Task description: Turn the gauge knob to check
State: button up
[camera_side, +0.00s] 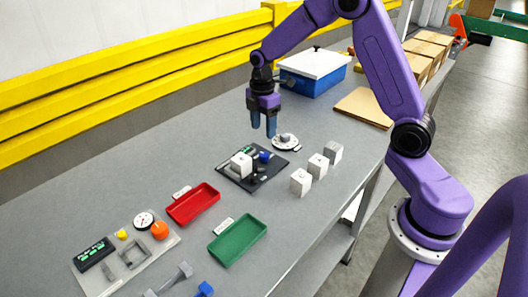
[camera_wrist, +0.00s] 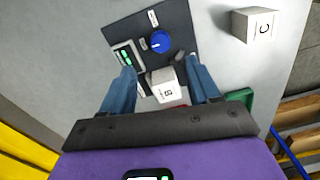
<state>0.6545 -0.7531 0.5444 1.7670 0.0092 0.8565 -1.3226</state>
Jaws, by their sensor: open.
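A dark plate (camera_side: 268,177) lies mid-bench. It carries a blue knob (camera_side: 264,156), a small green-lit display (camera_wrist: 125,56) and a white cube marked B (camera_side: 241,165). The blue knob (camera_wrist: 160,41) has a pale pointer mark in the wrist view. My gripper (camera_side: 263,131) is open and empty, above the plate with fingers pointing down. In the wrist view my fingers (camera_wrist: 159,66) stand apart on either side of cube B's image (camera_wrist: 165,86), with the knob beyond them. A separate panel (camera_side: 127,263) at the lower left bears a round dial (camera_side: 144,219) and an orange knob (camera_side: 160,230).
Pale cubes (camera_side: 318,166) stand in a row right of the plate; one is marked C (camera_wrist: 255,25). A round white disc (camera_side: 285,142) lies behind the plate. Red (camera_side: 193,204) and green (camera_side: 238,240) trays lie in front. A blue box (camera_side: 313,72) stands at the back.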

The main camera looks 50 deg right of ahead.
aim_at(264, 154)
notch_tip(264, 154, down, 10)
jog(key=shift+s, duration=0.15)
dwell(0.3)
jog(key=c, duration=1)
